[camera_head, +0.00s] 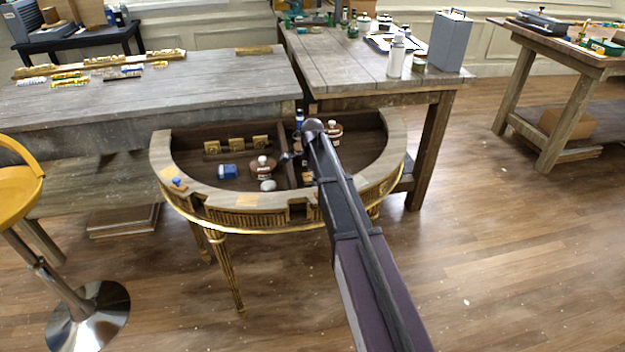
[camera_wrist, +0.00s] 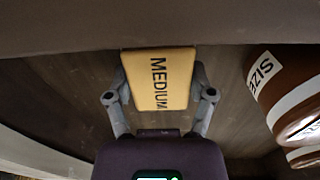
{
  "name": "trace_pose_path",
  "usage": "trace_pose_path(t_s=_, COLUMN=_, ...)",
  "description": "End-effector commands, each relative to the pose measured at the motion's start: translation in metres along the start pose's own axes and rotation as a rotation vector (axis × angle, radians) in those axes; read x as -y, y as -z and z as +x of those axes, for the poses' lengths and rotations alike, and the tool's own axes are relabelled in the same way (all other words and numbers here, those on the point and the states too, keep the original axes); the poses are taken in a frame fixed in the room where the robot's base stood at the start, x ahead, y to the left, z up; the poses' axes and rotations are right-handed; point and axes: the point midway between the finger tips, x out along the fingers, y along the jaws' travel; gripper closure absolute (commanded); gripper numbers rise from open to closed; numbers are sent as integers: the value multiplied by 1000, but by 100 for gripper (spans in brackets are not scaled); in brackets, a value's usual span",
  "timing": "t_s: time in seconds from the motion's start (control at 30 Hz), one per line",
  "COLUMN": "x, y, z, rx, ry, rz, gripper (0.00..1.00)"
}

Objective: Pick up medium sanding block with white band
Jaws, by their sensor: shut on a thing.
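A tan block (camera_wrist: 160,80) marked "MEDIUM" in dark letters is between the two fingers of my gripper (camera_wrist: 158,90) in the wrist view. The fingers are shut on its left and right sides. No white band shows on the face I see. In the head view my arm reaches into the right part of the half-round gilt console (camera_head: 160,155), and the block cannot be made out there; my arm covers that area.
A brown jar with a white "SIZE" label (camera_wrist: 262,75) stands close right of my gripper. In the console's left part are a brown bottle (camera_head: 262,170), a blue item (camera_head: 227,172) and a pale round item (camera_head: 268,185). A divider and curved rim surround the compartments.

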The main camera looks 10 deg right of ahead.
Motion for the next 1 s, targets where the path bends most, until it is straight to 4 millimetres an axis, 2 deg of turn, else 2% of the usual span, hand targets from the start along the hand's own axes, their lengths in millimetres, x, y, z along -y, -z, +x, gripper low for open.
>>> trace_pose_path(t_s=0.27, x=0, y=0, z=-5, rx=0, ry=0, rz=0, gripper=85)
trace_pose_path(t_s=0.47, x=0, y=0, z=-16, rx=0, ry=0, rz=0, gripper=85)
trace_pose_path(t_s=1.0, x=0, y=0, z=-71, rx=0, ry=0, rz=0, gripper=85)
